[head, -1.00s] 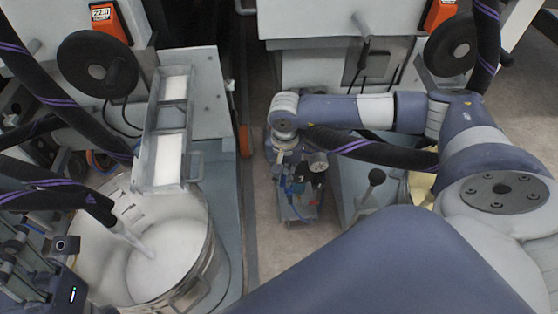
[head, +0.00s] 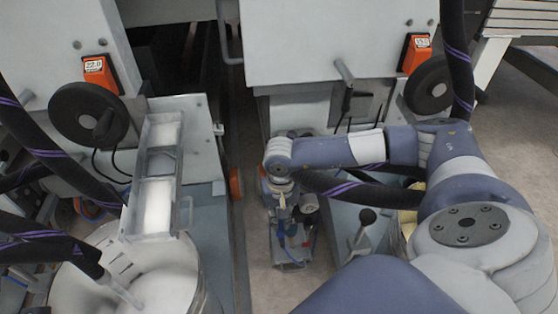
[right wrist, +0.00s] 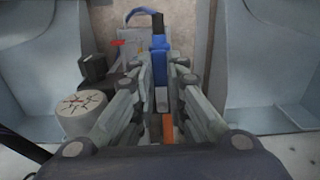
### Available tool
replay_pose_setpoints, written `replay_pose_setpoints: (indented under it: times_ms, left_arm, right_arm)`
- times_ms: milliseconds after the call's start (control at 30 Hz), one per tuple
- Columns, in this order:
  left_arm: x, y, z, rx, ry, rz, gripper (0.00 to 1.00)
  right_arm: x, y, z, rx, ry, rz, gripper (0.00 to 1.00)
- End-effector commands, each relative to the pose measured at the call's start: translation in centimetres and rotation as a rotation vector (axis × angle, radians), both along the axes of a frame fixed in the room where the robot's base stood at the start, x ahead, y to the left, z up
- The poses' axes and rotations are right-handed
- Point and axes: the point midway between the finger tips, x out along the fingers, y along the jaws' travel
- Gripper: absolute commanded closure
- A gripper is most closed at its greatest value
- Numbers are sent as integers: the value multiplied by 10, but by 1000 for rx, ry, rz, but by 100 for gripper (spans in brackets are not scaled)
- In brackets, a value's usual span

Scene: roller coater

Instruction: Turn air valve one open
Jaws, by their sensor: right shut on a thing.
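My right gripper (head: 281,203) reaches down to a small valve assembly low between the two grey machine units. In the right wrist view the gripper fingers (right wrist: 165,98) are closed together around a slim part of the assembly. A blue part (right wrist: 158,45) stands just beyond the fingertips, and an orange strip (right wrist: 168,128) shows between the fingers. Blue tubing (head: 282,240) shows below the gripper in the head view. The fingers hide most of the gripped part. My left gripper is out of view.
Black handwheels (head: 92,115) and grey side panels (right wrist: 280,60) bound the narrow gap.

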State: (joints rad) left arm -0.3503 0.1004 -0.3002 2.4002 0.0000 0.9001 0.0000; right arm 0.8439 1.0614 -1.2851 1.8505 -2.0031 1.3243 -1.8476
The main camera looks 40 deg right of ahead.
Motion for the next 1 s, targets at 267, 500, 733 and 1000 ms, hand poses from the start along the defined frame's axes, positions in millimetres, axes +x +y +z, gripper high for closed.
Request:
replay_pose_setpoints:
  times_ms: [267, 500, 733, 1000]
  left_arm:
    - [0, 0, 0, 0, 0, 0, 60]
    - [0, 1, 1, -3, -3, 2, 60]
    - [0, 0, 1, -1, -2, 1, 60]
    - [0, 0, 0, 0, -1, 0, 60]
  right_arm:
    - [0, 0, 0, -1, 0, 2, 67]
    - [0, 0, 1, -1, 0, 1, 67]
    - [1, 0, 26, 0, -4, 1, 67]
    - [1, 0, 83, -1, -4, 2, 67]
